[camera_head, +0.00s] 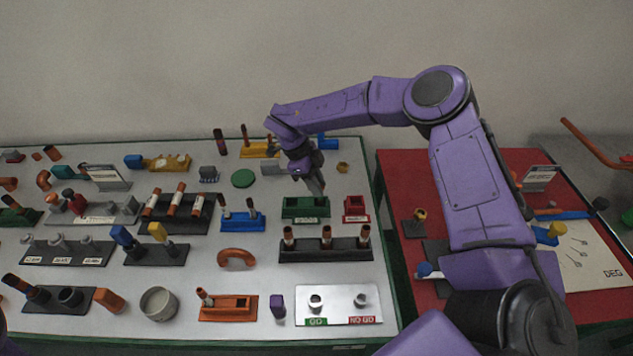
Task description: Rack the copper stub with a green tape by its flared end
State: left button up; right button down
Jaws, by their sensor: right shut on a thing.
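My right gripper (316,187) reaches in from the upper right and points down just above a green block (306,207) with a pale label. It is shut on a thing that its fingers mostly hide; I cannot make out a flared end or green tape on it. Another black rack (178,217) to the left holds three tilted copper tubes (174,200) with pale bands. No green tape can be told on any of them. My left gripper is out of view.
A small red box (356,208) stands right of the green block. A blue holder (242,221) with stubs and a copper bend (236,257) lie to the left. A white gauge plate (338,305) lies in front. My right arm covers part of the red table (398,170).

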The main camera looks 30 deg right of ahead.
jog(key=shift+f+b, duration=0.5)
jog(key=shift+f, duration=0.45)
jog(key=c, duration=0.9)
grip_release()
